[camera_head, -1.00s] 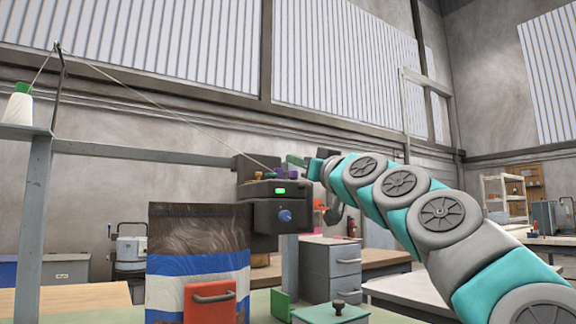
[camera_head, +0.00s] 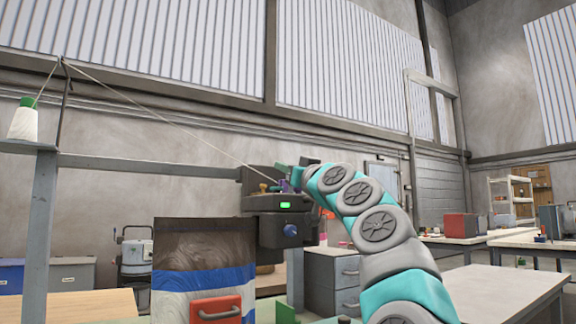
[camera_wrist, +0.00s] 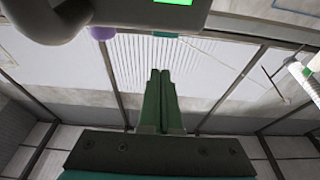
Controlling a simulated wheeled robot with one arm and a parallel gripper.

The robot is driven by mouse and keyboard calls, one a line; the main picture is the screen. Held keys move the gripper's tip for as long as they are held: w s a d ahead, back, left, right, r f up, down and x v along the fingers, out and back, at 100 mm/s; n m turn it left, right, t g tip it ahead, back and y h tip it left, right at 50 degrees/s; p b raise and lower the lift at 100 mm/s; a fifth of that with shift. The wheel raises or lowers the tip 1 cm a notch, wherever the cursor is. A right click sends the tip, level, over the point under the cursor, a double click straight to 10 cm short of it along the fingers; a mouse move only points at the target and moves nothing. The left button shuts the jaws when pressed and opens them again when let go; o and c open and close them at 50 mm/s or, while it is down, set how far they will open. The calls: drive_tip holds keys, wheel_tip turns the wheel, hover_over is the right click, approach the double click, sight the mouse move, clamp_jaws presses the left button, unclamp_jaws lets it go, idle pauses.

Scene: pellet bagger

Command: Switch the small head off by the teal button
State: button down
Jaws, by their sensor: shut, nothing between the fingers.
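The dark small head (camera_head: 262,225) stands behind the bag, with a lit green display (camera_head: 285,205) and a blue knob (camera_head: 290,230) on its front. Small coloured controls sit on its top, and the teal button (camera_head: 275,189) shows there beside a purple one. In the wrist view, the head (camera_wrist: 130,18) fills the top edge, with the teal button (camera_wrist: 165,34) and a purple control (camera_wrist: 103,32) at its rim. My gripper (camera_wrist: 160,72) is shut and empty. Its green fingertips point towards the teal button, apart from it in the picture. My arm partly hides the head's right side in the head view.
A brown, blue and white bag (camera_head: 203,265) with a red handled block (camera_head: 216,308) stands in front of the head. A thread runs from a white cone (camera_head: 23,124) to the head. Grey drawers (camera_head: 333,280) and a table (camera_head: 497,290) lie right.

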sight(277, 189)
drive_tip(key=shift+w+a+r+p, duration=0.25)
drive_tip(key=shift+w+a+p, duration=0.15)
drive_tip(key=shift+w, duration=0.1)
drive_tip(key=shift+d+f+b, duration=0.1)
drive_tip(key=shift+f+b, duration=0.35)
drive_tip(key=shift+f, duration=1.05)
drive_tip(key=shift+f+b, duration=0.3)
drive_tip(key=shift+f, duration=0.25)
